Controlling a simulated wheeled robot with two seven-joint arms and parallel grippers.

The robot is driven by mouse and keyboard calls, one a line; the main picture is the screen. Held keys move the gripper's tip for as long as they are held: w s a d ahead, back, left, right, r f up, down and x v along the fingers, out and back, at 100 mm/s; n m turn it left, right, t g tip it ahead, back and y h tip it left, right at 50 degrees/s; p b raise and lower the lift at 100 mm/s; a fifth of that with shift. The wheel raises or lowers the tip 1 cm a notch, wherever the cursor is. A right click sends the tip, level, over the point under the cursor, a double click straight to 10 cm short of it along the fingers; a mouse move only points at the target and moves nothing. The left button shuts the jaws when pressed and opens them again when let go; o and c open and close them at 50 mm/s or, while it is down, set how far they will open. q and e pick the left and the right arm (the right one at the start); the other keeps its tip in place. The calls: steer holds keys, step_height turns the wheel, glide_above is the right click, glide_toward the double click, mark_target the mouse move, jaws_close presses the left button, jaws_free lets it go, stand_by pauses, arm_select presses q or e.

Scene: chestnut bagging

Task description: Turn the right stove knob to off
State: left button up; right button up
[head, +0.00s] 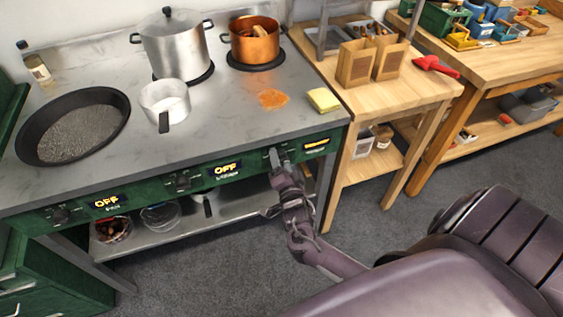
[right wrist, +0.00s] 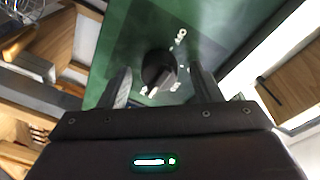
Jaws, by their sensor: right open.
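The right stove knob (right wrist: 158,74) is black and sits on the green stove panel in the right wrist view. My right gripper (right wrist: 160,82) is open, with one finger on each side of the knob; I cannot tell whether they touch it. In the head view my right gripper (head: 279,158) is at the right end of the stove's front panel and hides the right knob. The display (head: 316,145) beside it is lit, but its text is too small to read. My left gripper is not in view.
The middle display (head: 225,168) and left display (head: 107,202) read OFF. A copper pot (head: 253,45) with food, a steel pot (head: 176,52), a white saucepan (head: 163,100) and a yellow sponge (head: 323,99) are on the stove top. A wooden table (head: 395,92) stands right of the stove.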

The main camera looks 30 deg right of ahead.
steer(key=c, duration=1)
